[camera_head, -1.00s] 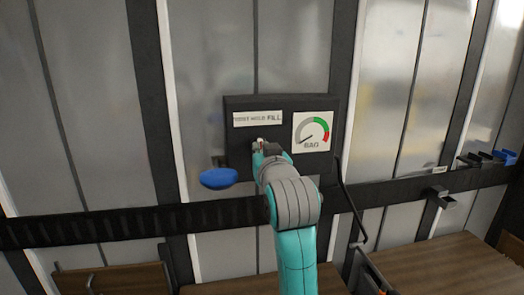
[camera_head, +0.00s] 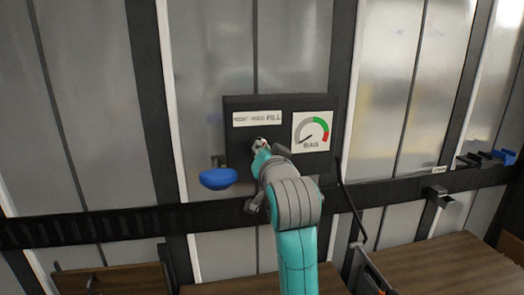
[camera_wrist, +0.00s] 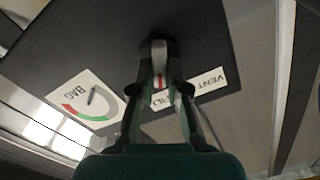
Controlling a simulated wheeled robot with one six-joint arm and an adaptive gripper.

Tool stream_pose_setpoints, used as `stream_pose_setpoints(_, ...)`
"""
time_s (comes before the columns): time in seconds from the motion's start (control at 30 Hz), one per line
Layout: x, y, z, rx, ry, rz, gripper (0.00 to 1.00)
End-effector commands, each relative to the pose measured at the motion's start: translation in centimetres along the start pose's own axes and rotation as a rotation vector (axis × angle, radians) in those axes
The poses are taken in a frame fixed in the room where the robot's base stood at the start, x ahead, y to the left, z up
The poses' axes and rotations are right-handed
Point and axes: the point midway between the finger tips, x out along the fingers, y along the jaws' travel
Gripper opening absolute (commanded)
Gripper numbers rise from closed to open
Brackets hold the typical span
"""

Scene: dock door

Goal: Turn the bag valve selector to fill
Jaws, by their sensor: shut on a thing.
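The bag valve selector (camera_wrist: 159,52) is a small light grey lever on a dark panel (camera_head: 240,160). My gripper (camera_head: 261,147) reaches up to it in the head view, just below the label strip. In the wrist view my gripper (camera_wrist: 158,76) has its two dark fingers closed around the lever, with a bit of red and white showing between them. A white strip (camera_head: 257,118) reads vent, hold, fill from left to right; it also shows partly behind a finger in the wrist view (camera_wrist: 205,82). My fingers hide much of the selector, so its exact setting cannot be told.
A white BAG gauge (camera_head: 312,131) with a green and red arc is right of the selector, its needle pointing lower left. A blue paddle-shaped handle (camera_head: 218,178) sticks out at the panel's lower left. A dark rail (camera_head: 110,222) crosses below, and wooden tabletops (camera_head: 440,270) stand beneath.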

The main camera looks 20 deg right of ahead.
Motion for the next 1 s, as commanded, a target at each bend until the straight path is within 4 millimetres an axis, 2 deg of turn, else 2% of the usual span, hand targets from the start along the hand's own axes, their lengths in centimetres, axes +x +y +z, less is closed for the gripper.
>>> stream_pose_setpoints(0.2, 0.01, 0.13, 0.06, 0.175, -0.001, 0.001, 0.0)
stream_pose_setpoints(0.5, 0.0, 0.21, 0.09, 0.342, -0.001, 0.001, 0.0)
stream_pose_setpoints(1.0, 0.01, 0.25, 0.12, 0.41, -0.002, 0.002, 0.0)
